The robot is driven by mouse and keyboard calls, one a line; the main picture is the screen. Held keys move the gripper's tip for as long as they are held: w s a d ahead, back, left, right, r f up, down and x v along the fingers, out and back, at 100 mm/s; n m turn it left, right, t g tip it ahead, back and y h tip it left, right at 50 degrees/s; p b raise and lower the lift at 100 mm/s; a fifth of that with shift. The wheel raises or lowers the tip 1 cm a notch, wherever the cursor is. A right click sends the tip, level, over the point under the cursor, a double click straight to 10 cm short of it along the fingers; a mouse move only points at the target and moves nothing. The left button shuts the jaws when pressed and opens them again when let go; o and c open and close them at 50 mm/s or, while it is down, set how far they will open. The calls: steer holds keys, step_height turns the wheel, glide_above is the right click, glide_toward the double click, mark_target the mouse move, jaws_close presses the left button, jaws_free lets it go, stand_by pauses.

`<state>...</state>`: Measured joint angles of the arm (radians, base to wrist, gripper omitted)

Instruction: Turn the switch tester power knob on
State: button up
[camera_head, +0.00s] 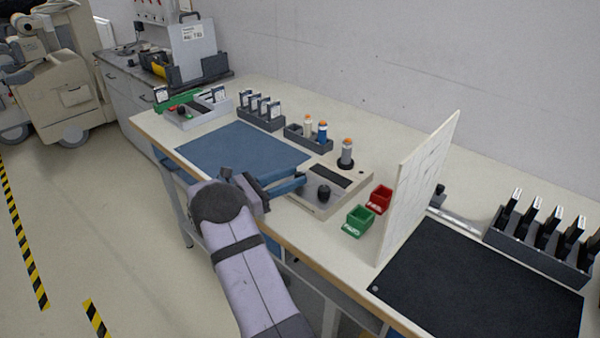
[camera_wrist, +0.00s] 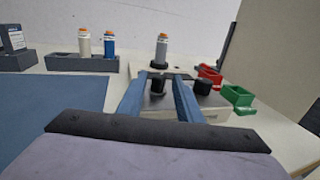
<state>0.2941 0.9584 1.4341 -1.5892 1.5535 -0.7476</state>
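The switch tester (camera_head: 345,184) is a light grey box near the table's front edge, with a dark panel on top. One black knob (camera_head: 323,193) shows on it in the head view. The wrist view shows two black knobs, a left one (camera_wrist: 157,85) and a right one (camera_wrist: 202,87); I cannot read which is the power knob. My gripper (camera_head: 298,184) is open and empty at the tester's left side. In the wrist view its blue fingers (camera_wrist: 162,77) stand apart, with the left knob seen between them. I cannot tell whether they touch it.
A grey cylinder with an orange top (camera_head: 347,150) stands upright in the tester's back. Red (camera_head: 380,199) and green (camera_head: 360,221) bins sit to the right, before a white upright panel (camera_head: 418,190). A blue mat (camera_head: 240,150) lies clear to the left. A rack (camera_head: 308,138) holds two more cylinders.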

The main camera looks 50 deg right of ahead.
mark_target(295, 177)
steer(key=shift+p+x, duration=0.3)
steer(key=shift+x, duration=1.2)
jaws_close()
steer(key=shift+f, duration=0.1)
jaws_free()
steer(key=b+v, duration=0.1)
steer(key=v, duration=0.4)
steer(key=shift+w+a+b, duration=0.1)
steer(key=shift+a+b, duration=0.2)
steer(key=shift+b, duration=0.05)
steer(key=shift+v, duration=0.85)
